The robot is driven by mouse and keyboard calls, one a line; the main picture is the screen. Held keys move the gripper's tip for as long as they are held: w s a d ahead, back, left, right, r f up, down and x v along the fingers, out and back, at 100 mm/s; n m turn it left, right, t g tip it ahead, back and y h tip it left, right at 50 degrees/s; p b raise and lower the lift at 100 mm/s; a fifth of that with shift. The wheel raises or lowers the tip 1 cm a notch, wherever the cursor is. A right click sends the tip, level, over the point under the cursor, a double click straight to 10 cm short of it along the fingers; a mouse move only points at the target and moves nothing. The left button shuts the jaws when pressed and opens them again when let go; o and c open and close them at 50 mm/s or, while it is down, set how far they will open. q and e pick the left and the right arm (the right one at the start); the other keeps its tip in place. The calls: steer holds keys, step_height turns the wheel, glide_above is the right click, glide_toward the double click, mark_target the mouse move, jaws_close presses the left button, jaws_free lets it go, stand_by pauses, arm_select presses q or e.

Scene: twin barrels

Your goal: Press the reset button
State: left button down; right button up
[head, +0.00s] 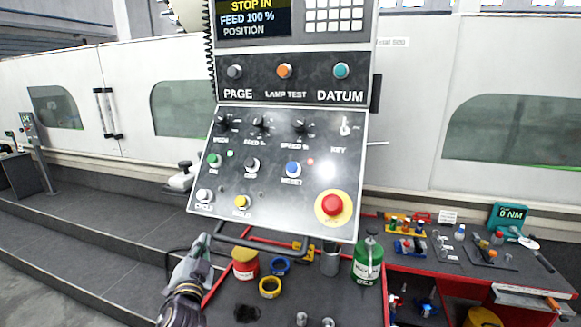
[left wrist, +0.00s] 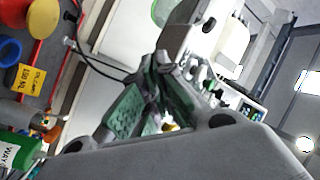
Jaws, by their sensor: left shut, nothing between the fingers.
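The reset button (head: 293,169) is a blue knob on the sloped grey control panel (head: 270,212), with the label RESET under it and a small red light at its upper right. My left gripper (head: 204,240) is shut and empty, just below the panel's lower left corner, apart from the button. In the left wrist view the closed green-padded fingers (left wrist: 162,62) show, and the reset button cannot be made out there. My right gripper is not in view.
Around the button are a black knob (head: 252,165), a green button (head: 214,160), a yellow button (head: 242,202) and a red emergency stop (head: 333,205). A handle bar (head: 265,243) runs under the panel. Below stand a yellow-topped red can (head: 245,265) and a green bottle (head: 368,262).

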arm_select(q)
steer(key=d+r+m+t+h, duration=0.3)
steer(key=d+r+m+h, duration=0.15)
steer(key=r, duration=0.45)
steer(key=d+r+m+t+h, duration=0.25)
steer(key=r+m+h, duration=0.2)
steer(key=r, duration=0.45)
steer(key=d+r+m+g+h, duration=0.3)
steer(key=d+r+m+g, duration=0.2)
steer(key=m, duration=0.9)
steer(key=d+r+m+g+h, duration=0.3)
steer(key=d+r+m+g, duration=0.2)
steer(key=m, duration=0.9)
steer(key=d+g, duration=0.3)
steer(key=d, duration=0.1)
steer(key=shift+s+d+h, duration=0.15)
steer(key=shift+s+h, duration=0.1)
steer(key=shift+h, duration=0.15)
steer(key=shift+w, duration=0.15)
